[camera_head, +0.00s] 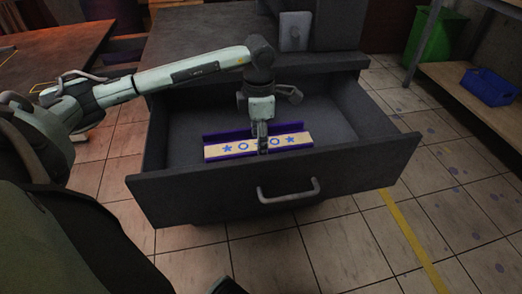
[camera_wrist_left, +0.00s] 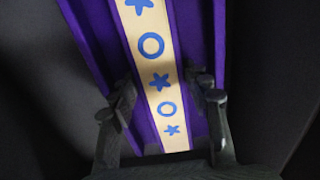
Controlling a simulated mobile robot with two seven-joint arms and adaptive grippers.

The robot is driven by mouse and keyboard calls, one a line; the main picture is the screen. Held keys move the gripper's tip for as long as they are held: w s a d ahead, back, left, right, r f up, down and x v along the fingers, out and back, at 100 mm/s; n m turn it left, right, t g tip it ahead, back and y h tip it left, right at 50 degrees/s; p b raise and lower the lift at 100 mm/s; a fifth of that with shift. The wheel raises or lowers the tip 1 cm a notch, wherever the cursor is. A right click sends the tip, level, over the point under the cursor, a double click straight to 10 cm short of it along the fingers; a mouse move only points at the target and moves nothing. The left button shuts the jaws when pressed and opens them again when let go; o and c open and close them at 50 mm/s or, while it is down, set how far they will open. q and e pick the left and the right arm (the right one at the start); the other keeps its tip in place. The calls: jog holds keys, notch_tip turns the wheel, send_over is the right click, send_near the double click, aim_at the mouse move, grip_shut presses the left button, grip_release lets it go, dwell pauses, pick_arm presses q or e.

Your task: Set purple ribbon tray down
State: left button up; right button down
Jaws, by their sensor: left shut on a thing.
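The purple ribbon tray (camera_head: 222,149) is a long purple holder with a cream strip bearing blue stars and rings. It is inside the open dark drawer (camera_head: 365,160), near the drawer's middle. My left gripper (camera_head: 262,146) reaches down from above and is shut on the tray around its middle. In the left wrist view the tray (camera_wrist_left: 201,50) runs between the two fingers (camera_wrist_left: 165,115), one on each side. I cannot tell whether the tray's underside touches the drawer floor. My right gripper is not in view.
The drawer's front panel, with a grey handle (camera_head: 288,192), stands between the tray and the near floor. The drawer floor around the tray looks bare. A green bin (camera_head: 436,38) and a shelf with a blue basket (camera_head: 488,88) are at the right. A brown table (camera_head: 50,60) is at the left.

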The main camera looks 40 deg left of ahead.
pick_arm(q)
jog(key=shift+f, duration=2)
jog(key=shift+f, duration=0.1)
jog(key=o, duration=1.4)
notch_tip(320, 180, up, 12)
jog(key=shift+r, duration=0.15)
